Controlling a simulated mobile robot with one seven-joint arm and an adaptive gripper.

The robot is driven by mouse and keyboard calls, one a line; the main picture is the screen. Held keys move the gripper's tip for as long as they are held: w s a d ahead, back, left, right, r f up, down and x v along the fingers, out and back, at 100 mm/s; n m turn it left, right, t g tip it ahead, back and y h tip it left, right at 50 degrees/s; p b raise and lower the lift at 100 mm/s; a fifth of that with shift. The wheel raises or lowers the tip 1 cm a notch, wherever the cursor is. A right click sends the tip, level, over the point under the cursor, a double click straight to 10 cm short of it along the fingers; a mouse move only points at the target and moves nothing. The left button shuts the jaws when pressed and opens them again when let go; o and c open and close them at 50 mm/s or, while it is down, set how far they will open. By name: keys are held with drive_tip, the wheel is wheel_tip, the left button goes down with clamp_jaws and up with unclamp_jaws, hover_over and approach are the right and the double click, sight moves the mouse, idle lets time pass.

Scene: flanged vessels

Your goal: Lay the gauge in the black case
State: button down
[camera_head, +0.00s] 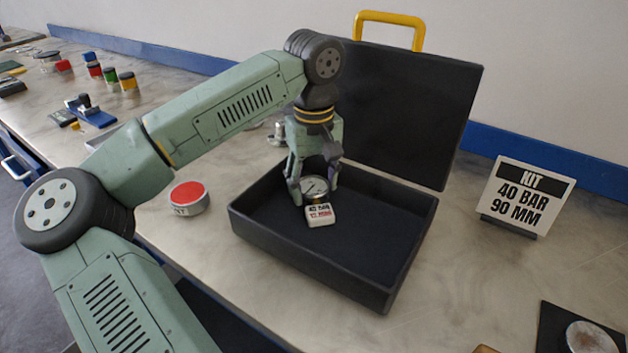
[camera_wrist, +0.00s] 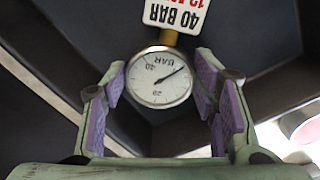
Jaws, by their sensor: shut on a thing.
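The gauge (camera_head: 315,187) has a round white dial and a brass stem, with a white tag (camera_head: 319,214) on the stem side. The tag reads 40 BAR above a smaller red line. My gripper (camera_head: 312,194) is shut on the gauge, over the inside of the open black case (camera_head: 300,281). In the wrist view the gauge (camera_wrist: 159,79) sits between the purple finger pads, dial facing the camera. The tag (camera_wrist: 177,14) is partly cut off there. I cannot tell whether the gauge touches the case floor.
The case lid (camera_head: 405,110) stands open behind, with a yellow handle (camera_head: 390,18). A sign (camera_head: 524,196) at right reads KIT 40 BAR 90 MM. A red-topped round tin (camera_head: 189,197) stands left of the case. Several small jars and tools lie farther left. The case floor around the gauge is clear.

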sight(314, 187)
drive_tip(key=shift+f, duration=0.2)
drive_tip(key=c, duration=0.6)
unclamp_jaws()
drive_tip(key=shift+r, duration=0.1)
drive_tip(key=shift+c, duration=0.2)
wheel_tip(314, 187, up, 12)
drive_tip(key=b, duration=0.1)
drive_tip(key=shift+r, duration=0.15)
